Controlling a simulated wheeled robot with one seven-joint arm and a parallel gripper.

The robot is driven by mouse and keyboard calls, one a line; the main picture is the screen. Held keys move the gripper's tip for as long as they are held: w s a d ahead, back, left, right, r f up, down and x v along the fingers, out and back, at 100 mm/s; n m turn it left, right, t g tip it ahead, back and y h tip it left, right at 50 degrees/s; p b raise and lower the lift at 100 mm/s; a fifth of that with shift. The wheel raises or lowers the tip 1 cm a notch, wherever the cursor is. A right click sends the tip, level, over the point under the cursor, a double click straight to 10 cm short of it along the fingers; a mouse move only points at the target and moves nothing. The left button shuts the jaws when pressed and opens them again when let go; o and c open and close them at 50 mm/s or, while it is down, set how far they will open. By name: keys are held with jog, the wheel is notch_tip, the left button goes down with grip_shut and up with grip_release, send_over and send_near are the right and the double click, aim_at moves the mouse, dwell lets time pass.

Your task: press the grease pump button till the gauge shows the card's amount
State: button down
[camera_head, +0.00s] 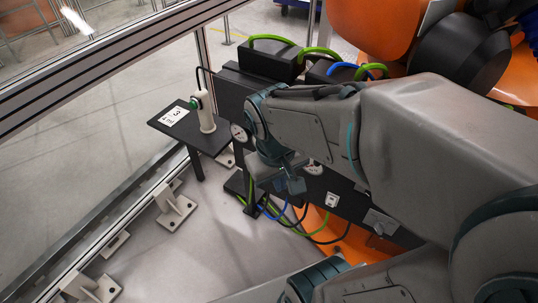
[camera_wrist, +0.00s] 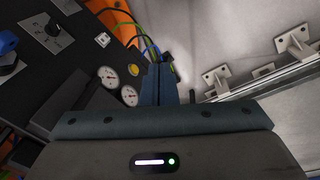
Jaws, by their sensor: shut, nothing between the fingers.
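A pale upright grease pump (camera_head: 206,112) stands on a small black table in the head view. A green button (camera_head: 195,103) shows on its upper left side. A white card (camera_head: 174,116) lies left of it; its large mark looks like a 3, and the small print is unreadable. A round gauge (camera_head: 239,133) sits on the black cabinet to the right, its reading too small to tell. My gripper (camera_head: 290,186) is shut and empty, in front of the cabinet and apart from the pump. In the wrist view its fingers (camera_wrist: 160,82) are together; pump and card are out of that view.
Two dial gauges (camera_wrist: 108,77) and (camera_wrist: 129,96) and a rotary knob (camera_wrist: 53,29) are on the cabinet panel in the wrist view. Cables (camera_head: 300,218) hang below the cabinet. A fence rail (camera_head: 100,65) and floor brackets (camera_head: 174,207) line the left. Floor between is clear.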

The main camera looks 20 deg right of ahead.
jog(key=w+d+f+n+g+h+b, duration=0.1)
jog(key=w+d+f+n+h+b, duration=0.2)
jog(key=f, duration=0.5)
jog(key=w+d+f+n+g+h+b, duration=0.1)
jog(key=w+d+f+n+h+b, duration=0.15)
jog(key=f+h+b, duration=0.4)
jog(key=w+d+f+n+g+h+b, duration=0.15)
jog(key=f+n, duration=0.25)
jog(key=f, duration=0.5)
jog(key=w+a+f+n+t+h+b, duration=0.1)
jog(key=w+a+f+n+t+b, duration=0.1)
jog(key=f+n+t, duration=0.4)
jog(key=w+a+f+n+t+h+b, duration=0.1)
jog(key=w+f+n+t+b, duration=0.4)
jog(key=f, duration=0.9)
jog(key=w+a+n+t, duration=0.1)
jog(key=w+n+t, duration=0.1)
jog(key=n, duration=0.2)
jog(key=shift+w, duration=0.15)
jog(key=shift+t, duration=0.25)
jog(key=b+x, duration=0.3)
jog(key=x, duration=1.1)
